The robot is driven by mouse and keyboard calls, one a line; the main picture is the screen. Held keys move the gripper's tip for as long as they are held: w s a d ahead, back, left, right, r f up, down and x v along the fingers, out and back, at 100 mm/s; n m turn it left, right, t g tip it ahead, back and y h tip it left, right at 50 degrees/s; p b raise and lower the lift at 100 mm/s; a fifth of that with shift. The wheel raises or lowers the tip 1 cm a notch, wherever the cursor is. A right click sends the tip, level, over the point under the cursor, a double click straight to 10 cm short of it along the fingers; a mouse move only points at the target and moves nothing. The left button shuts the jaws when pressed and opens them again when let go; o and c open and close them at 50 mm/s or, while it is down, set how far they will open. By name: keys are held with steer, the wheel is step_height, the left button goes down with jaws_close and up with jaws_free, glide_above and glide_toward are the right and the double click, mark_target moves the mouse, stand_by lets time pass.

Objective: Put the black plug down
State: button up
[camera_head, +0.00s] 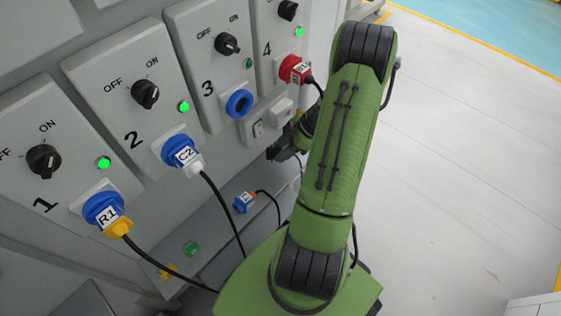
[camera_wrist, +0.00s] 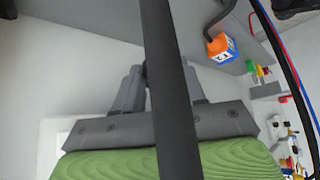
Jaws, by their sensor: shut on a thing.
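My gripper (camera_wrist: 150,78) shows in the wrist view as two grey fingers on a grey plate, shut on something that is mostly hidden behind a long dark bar. This is taken to be the black plug, but its shape and label cannot be made out. In the head view my gripper (camera_head: 281,152) is a dark shape close to the panel face below station 4, partly behind my green arm. Whether the held thing touches any surface cannot be told.
Plugs sit in stations 1 (camera_head: 104,212), 2 (camera_head: 181,151) and 4 (camera_head: 295,70); the station 3 socket (camera_head: 239,104) is empty. A blue-and-orange plug (camera_head: 245,202) rests low by the panel, also in the wrist view (camera_wrist: 219,46). Cables hang nearby. Open floor lies right.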

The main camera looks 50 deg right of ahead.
step_height(320, 180, down, 3)
steer(key=shift+w+f+b, duration=0.1)
steer(key=shift+w+b, duration=0.05)
steer(key=shift+b, duration=0.45)
steer(key=f, duration=0.1)
steer(key=f+b, duration=0.2)
steer(key=f, duration=0.1)
steer(key=shift+w, duration=0.25)
steer(key=shift+r, duration=0.1)
steer(key=o, duration=1.2)
steer(key=shift+c, duration=0.2)
